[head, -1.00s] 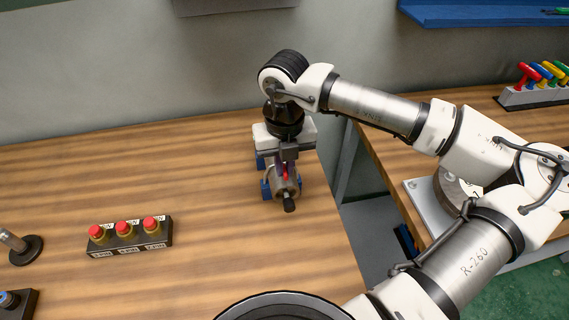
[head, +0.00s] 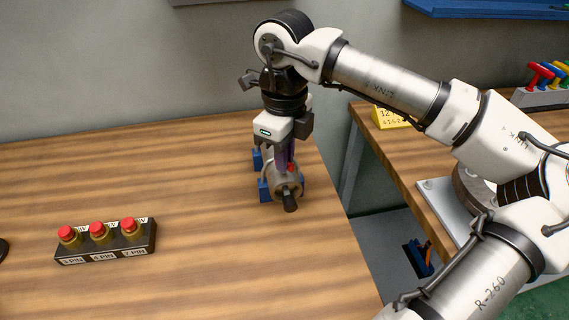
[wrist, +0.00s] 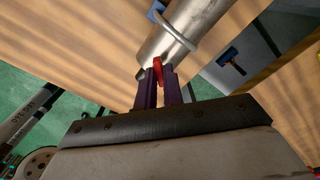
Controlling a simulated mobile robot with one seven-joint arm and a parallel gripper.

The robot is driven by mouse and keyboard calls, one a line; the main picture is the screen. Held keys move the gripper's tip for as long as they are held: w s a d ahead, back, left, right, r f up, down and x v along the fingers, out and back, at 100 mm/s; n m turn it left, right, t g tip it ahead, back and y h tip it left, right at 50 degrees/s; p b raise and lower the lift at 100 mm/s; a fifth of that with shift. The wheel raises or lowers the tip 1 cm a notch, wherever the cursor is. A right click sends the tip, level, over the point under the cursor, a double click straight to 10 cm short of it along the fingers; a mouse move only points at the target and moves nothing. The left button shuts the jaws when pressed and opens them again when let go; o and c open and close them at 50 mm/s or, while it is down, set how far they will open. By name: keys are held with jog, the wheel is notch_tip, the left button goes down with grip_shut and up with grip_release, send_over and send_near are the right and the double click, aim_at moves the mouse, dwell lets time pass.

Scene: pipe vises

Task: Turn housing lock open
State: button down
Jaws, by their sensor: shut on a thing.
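The housing (head: 285,181) is a grey metal cylinder held in blue pipe vises (head: 264,190) near the table's right edge. A black piece sticks out of its near end. Its lock is a small red lever (wrist: 158,70), seen in the wrist view on the cylinder's side near its end. My gripper (head: 287,160) points down onto the housing from above. In the wrist view its purple fingers (wrist: 158,88) are shut on the red lever, one on each side. The lower part of the lever is hidden between the fingers.
A black block with several red-topped connectors (head: 104,240) stands on the wooden table to the left. A yellow block (head: 391,117) and a rack of coloured handles (head: 545,85) are on the right table. A gap separates the tables.

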jog(key=n+b, duration=0.2)
jog(key=n, duration=0.2)
jog(key=shift+f, duration=0.1)
jog(key=shift+n+b, duration=0.7)
jog(key=shift+n, duration=1.2)
jog(key=c, duration=1.5)
grip_release()
notch_tip(320, 180, up, 14)
